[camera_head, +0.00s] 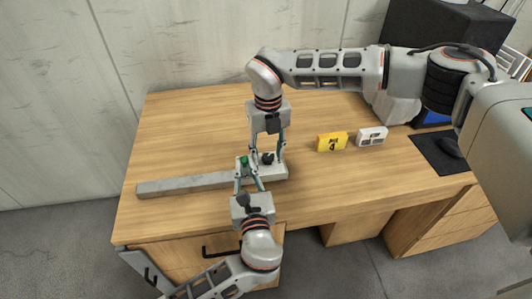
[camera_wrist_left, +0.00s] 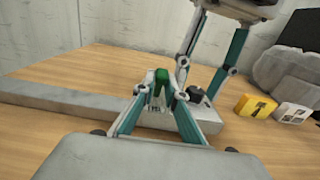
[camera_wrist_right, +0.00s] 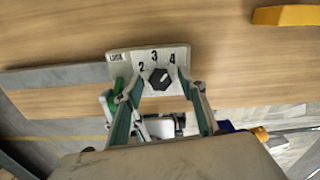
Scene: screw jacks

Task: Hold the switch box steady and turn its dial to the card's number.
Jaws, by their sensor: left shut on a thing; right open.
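The pale grey switch box (camera_wrist_right: 119,63) lies at the right end of a long grey bar on the desk. Its black dial (camera_wrist_right: 160,78) shows in the right wrist view below the numbers 2, 3 and 4. A pale mark on the dial seems to face the 4, but it is small. My left gripper (camera_head: 244,176) is shut on the green handle (camera_wrist_left: 161,84) at the box's left side. My right gripper (camera_head: 268,150) is open above the box, its fingers either side of the dial; contact cannot be told. The yellow card (camera_head: 324,143) stands to the right; its number resembles a 4.
The long grey bar (camera_head: 187,186) runs left from the box. A white block (camera_head: 371,137) with dark markings stands right of the card. A dark mat (camera_head: 430,153) with a mouse is farther right. The desk (camera_head: 180,125) is clear behind the bar.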

